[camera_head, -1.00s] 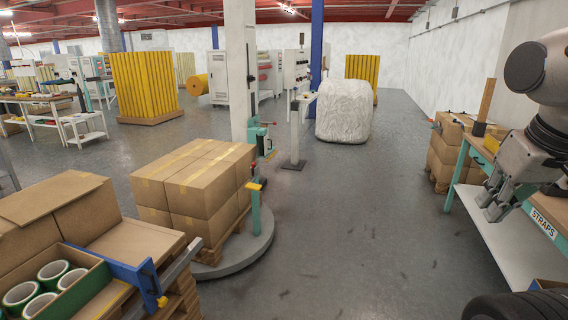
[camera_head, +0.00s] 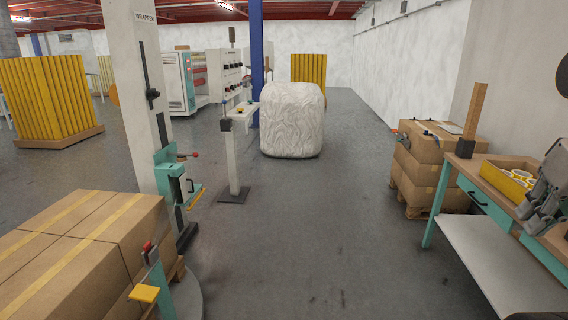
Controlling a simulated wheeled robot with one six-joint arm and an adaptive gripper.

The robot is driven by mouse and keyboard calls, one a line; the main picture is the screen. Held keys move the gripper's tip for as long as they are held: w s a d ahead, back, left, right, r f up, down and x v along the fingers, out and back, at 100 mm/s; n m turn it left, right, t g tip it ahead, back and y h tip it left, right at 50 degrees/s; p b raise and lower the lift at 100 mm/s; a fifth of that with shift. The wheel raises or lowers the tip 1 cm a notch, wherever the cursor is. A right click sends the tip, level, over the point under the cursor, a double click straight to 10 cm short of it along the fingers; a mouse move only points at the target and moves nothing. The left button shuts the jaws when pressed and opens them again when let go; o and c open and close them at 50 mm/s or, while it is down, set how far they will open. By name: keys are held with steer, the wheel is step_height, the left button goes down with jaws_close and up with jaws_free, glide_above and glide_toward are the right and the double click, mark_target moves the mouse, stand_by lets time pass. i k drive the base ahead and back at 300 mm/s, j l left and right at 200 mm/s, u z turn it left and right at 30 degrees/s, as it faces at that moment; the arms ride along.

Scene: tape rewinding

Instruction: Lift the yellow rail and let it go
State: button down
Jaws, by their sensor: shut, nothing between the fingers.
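No separate yellow rail can be made out with certainty. A yellow-sided tray (camera_head: 505,182) holding white rolls (camera_head: 523,176) lies on the wooden-topped bench at the right. My gripper (camera_head: 530,215) is at the right edge of the picture, partly cut off. It is shut and holds nothing. It appears in front of the bench, just right of the tray; the gap between them cannot be judged. Other yellow parts are a small pad (camera_head: 144,293) on a teal post and a yellow handle (camera_head: 194,198) on the wrapper column.
Strapped cartons (camera_head: 85,245) stand at the lower left beside the wrapper column (camera_head: 143,90). The grey floor (camera_head: 325,230) between is open.

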mark_target(190, 207)
steer(key=i+u, duration=0.15)
steer(key=i, duration=0.45)
steer(key=i+u, duration=0.15)
steer(key=i, duration=0.4)
steer(key=i+l+u, duration=0.15)
steer(key=i, duration=0.45)
steer(key=i+l+u, duration=0.1)
steer(key=i, duration=0.45)
steer(key=i+j+u, duration=0.1)
steer(key=i+u, duration=0.35)
steer(key=i, duration=0.3)
steer(key=i+l+u, duration=0.15)
steer(key=i+u, duration=0.25)
steer(key=i, duration=0.3)
steer(key=u, duration=0.35)
